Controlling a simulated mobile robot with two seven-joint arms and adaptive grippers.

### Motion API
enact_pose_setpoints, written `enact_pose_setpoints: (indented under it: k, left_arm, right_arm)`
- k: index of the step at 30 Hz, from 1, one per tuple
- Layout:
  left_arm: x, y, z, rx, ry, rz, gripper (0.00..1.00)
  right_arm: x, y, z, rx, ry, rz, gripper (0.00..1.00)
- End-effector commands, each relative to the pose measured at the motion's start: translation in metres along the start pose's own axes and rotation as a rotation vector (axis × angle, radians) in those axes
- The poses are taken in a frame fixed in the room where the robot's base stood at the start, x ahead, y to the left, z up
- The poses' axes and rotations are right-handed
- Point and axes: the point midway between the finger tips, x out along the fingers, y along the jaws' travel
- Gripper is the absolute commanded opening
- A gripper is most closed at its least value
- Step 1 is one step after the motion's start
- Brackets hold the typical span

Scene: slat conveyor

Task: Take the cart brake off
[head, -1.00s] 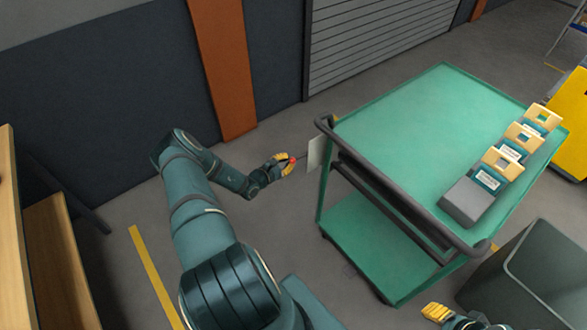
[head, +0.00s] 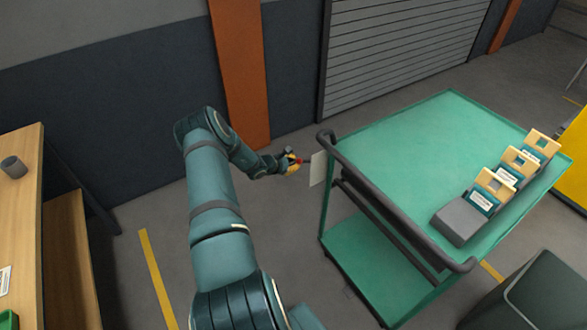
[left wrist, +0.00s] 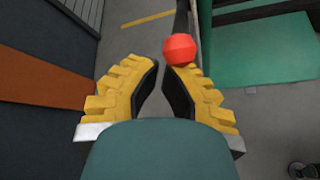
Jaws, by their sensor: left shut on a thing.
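The green cart (head: 420,140) stands right of centre, with a dark push handle (head: 400,215) along its near left side. A red ball knob (left wrist: 180,50), which looks like the end of the brake lever, shows at the fingertips of my left gripper in the left wrist view. My left gripper (head: 292,163) is at the cart's left corner, beside a pale plate (head: 317,169). The lever's lower part is hard to make out. My right gripper is out of view.
Several yellow-topped holders (head: 494,188) and a grey block (head: 461,221) sit on the cart's right side. A dark bin (head: 540,295) is at lower right. A wooden bench (head: 22,215) stands at left. The floor between bench and cart is open.

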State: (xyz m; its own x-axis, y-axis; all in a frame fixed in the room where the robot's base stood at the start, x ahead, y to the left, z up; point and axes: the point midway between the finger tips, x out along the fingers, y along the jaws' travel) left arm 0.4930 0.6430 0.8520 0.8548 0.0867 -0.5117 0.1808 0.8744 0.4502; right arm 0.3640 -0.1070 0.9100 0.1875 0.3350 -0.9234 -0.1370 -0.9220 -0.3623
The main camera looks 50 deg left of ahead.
Motion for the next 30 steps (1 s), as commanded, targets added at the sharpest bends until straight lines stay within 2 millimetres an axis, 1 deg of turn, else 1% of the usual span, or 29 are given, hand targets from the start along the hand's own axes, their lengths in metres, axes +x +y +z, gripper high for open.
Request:
enact_pose_setpoints:
  k: [6, 12, 26, 30]
  left_arm:
    - [-0.001, 0.009, 0.009, 0.001, -0.002, 0.001, 0.00]
    - [-0.001, 0.012, 0.011, 0.001, -0.002, 0.001, 0.00]
    - [-0.001, 0.013, 0.013, 0.001, -0.005, 0.002, 0.00]
    - [0.001, 0.011, 0.009, 0.002, -0.006, 0.002, 0.00]
  right_arm:
    - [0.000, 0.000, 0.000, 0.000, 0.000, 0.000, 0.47]
    - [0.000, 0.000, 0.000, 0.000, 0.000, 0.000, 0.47]
    - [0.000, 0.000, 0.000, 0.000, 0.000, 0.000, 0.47]
    - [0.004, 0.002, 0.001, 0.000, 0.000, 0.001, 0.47]
